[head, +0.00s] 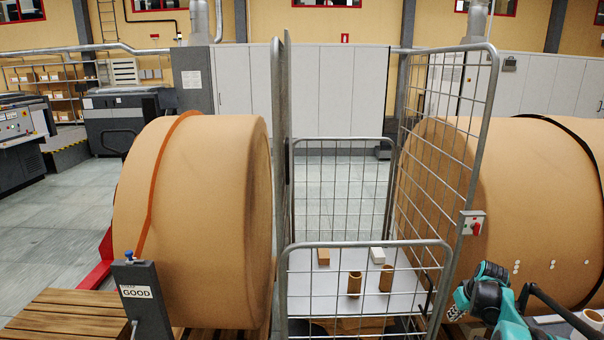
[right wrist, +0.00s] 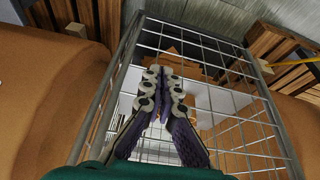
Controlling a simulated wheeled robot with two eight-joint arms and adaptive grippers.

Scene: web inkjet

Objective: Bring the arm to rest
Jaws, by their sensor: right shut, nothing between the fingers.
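My right gripper (right wrist: 165,74) is shut and empty in the right wrist view, its two fingers together. Behind it in that view is the wire mesh of a roll cage (right wrist: 245,92). In the head view my right arm comes in at the lower right, with teal and black parts; its gripper (head: 490,270) is beside the right side of the roll cage (head: 366,244). I cannot tell from the head view whether it touches the mesh. My left gripper is not in view.
The cage's white shelf (head: 325,285) holds two cardboard tubes (head: 354,283), a brown block (head: 323,257) and a white block (head: 377,255). Large brown paper rolls stand left (head: 190,220) and right (head: 500,200). A dark post labelled GOOD (head: 142,300) stands at the lower left.

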